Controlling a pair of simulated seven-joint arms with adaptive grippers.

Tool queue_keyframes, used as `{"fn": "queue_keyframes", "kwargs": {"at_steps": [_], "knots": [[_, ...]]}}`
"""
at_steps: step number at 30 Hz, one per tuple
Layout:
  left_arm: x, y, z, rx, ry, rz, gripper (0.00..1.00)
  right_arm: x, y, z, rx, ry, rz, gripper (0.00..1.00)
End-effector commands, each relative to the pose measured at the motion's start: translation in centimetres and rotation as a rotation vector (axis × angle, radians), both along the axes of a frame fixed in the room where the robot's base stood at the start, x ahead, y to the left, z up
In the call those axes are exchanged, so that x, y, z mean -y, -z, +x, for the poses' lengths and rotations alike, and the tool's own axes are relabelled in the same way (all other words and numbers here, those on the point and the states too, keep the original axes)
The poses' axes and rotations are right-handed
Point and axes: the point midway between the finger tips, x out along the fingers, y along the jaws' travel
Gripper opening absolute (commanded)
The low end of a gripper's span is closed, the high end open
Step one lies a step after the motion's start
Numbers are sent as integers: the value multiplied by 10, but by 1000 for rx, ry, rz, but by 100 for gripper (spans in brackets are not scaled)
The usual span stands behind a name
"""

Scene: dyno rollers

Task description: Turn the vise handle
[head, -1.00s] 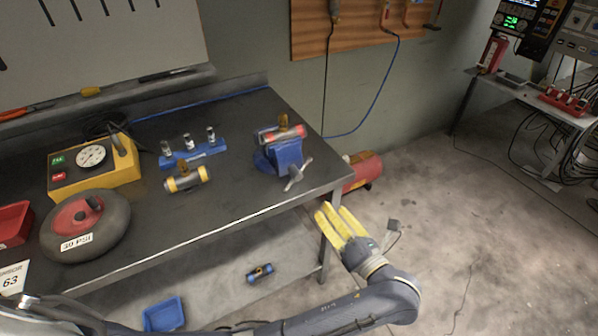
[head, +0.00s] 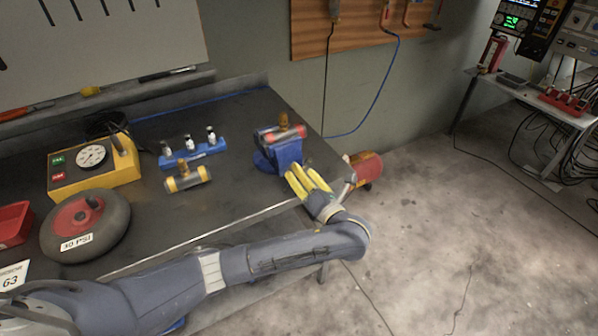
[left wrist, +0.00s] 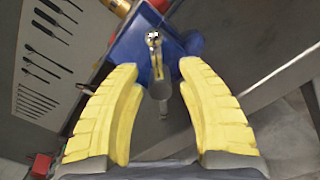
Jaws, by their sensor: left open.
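A blue vise (head: 279,154) stands at the right end of the dark workbench, with a red-ended cylinder (head: 284,134) in its top. My left gripper (head: 296,172) is at the vise's front, its yellow fingers pointing at it and covering the handle in the head view. In the left wrist view the metal vise handle (left wrist: 154,58) shows between the two spread yellow fingers, in front of the blue vise body (left wrist: 132,48). The left gripper (left wrist: 152,85) is open, and I see no contact with the handle. My right gripper is not in view.
The workbench (head: 225,200) also holds a yellow-banded cylinder (head: 187,178), a blue stand with several fittings (head: 195,153), a yellow gauge box (head: 92,165) and a wheel (head: 85,225). A red tank (head: 367,168) is beside the bench's right edge. Open floor lies to the right.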

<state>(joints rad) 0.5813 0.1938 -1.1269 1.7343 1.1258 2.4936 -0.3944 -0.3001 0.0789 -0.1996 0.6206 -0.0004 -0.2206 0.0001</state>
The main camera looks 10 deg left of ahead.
Motion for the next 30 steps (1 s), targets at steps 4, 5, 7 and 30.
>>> {"fn": "queue_keyframes", "kwargs": {"at_steps": [4, 5, 7, 30], "knots": [[-7, -1, 7, 0, 0, 2, 39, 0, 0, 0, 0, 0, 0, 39], [-8, -1, 8, 0, 0, 2, 39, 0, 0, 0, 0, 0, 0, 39], [-9, 0, 9, 0, -1, 1, 39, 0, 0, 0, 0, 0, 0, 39], [-10, 0, 10, 0, -1, 0, 0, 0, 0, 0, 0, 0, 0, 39]]}}
